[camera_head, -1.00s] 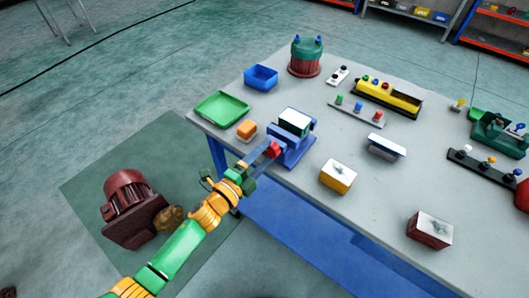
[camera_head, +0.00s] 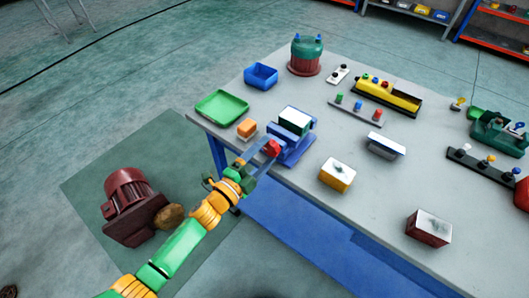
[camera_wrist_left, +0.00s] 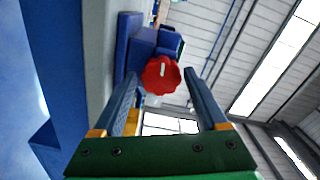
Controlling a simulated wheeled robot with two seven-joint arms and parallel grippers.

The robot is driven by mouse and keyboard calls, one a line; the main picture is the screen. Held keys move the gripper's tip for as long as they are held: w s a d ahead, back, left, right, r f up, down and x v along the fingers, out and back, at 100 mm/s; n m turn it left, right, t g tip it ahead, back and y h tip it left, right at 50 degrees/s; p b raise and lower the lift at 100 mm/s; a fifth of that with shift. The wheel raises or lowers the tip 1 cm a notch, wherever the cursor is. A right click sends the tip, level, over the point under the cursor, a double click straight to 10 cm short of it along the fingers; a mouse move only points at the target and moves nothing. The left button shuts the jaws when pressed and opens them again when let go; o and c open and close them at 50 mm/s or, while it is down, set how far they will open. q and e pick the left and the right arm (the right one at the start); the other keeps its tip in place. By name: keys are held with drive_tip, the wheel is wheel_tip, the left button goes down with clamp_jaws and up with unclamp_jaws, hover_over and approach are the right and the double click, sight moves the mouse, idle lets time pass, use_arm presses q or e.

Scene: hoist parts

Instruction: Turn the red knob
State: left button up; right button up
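The red knob (camera_head: 272,147) is on the front of a blue block-shaped device (camera_head: 292,150) with a white-and-green top, near the table's left front edge. In the left wrist view the knob (camera_wrist_left: 161,75) is round with a scalloped rim and a short white mark, slightly tilted from upright. My left gripper (camera_head: 265,152) reaches it from the front left. Its two blue fingers (camera_wrist_left: 160,88) are apart, one on each side of the knob, with gaps visible on both sides in the wrist view. My right gripper is in neither view.
An orange block (camera_head: 247,127), a green tray (camera_head: 222,105) and a blue bin (camera_head: 261,76) are left of and behind the device. A yellow box (camera_head: 337,174) stands to its right. A dark red motor (camera_head: 130,200) lies on the floor mat.

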use_arm(q)
drive_tip(key=shift+o, duration=0.7)
drive_tip(key=shift+a, duration=0.1)
drive_tip(key=v, duration=0.7)
